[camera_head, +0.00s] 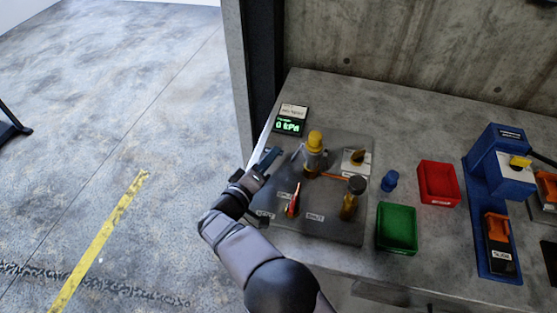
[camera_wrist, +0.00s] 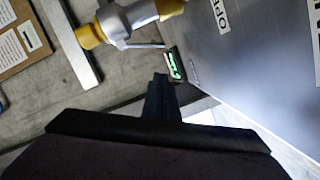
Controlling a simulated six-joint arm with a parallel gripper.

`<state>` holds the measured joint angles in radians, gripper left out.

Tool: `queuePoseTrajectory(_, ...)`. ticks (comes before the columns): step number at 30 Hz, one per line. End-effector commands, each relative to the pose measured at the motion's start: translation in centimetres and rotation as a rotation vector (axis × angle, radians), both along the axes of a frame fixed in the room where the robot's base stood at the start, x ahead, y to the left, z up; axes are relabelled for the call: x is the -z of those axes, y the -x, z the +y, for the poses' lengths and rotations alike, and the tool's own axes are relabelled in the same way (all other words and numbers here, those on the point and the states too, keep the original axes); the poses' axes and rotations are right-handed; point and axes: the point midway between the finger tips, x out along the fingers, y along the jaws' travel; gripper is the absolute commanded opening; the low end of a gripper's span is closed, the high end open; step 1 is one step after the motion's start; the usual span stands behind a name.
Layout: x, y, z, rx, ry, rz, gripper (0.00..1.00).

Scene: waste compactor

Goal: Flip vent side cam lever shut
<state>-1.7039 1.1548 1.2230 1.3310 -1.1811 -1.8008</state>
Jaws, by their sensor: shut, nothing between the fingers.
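My gripper (camera_head: 268,158) is at the left edge of the dark grey plate (camera_head: 330,230) on the bench. Its fingers are closed together and hold nothing; they also show in the wrist view (camera_wrist: 160,90). A small red-tipped lever (camera_head: 293,205) stands on the plate, to the lower right of my gripper and apart from it. White labels lie near it; one reads SHUT (camera_head: 315,217), and another (camera_head: 284,195) seems to read OPEN. I cannot tell for sure that this is the vent side cam lever. The wrist view shows part of an OPEN label (camera_wrist: 222,14) at the top.
A yellow-capped post (camera_head: 315,150) and a brass-coloured post (camera_head: 352,197) stand on the plate, with an orange bar between them. A display (camera_head: 289,126) reads 0 kPa. Green (camera_head: 397,230) and red (camera_head: 438,184) bins and a blue machine (camera_head: 500,170) are to the right.

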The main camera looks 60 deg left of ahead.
Motion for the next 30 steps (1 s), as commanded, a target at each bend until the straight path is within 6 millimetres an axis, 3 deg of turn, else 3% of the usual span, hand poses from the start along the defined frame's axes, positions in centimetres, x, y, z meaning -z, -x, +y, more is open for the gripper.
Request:
queuePoseTrajectory(2, -0.2, 0.8, 0.5, -0.003, -0.001, 0.001, 0.0)
queuePoseTrajectory(18, -0.9, 7.7, -4.1, -0.002, 0.0, 0.0, 0.0)
queuePoseTrajectory(30, -1.2, 8.9, -4.9, 0.0, 0.0, 0.0, 0.0)
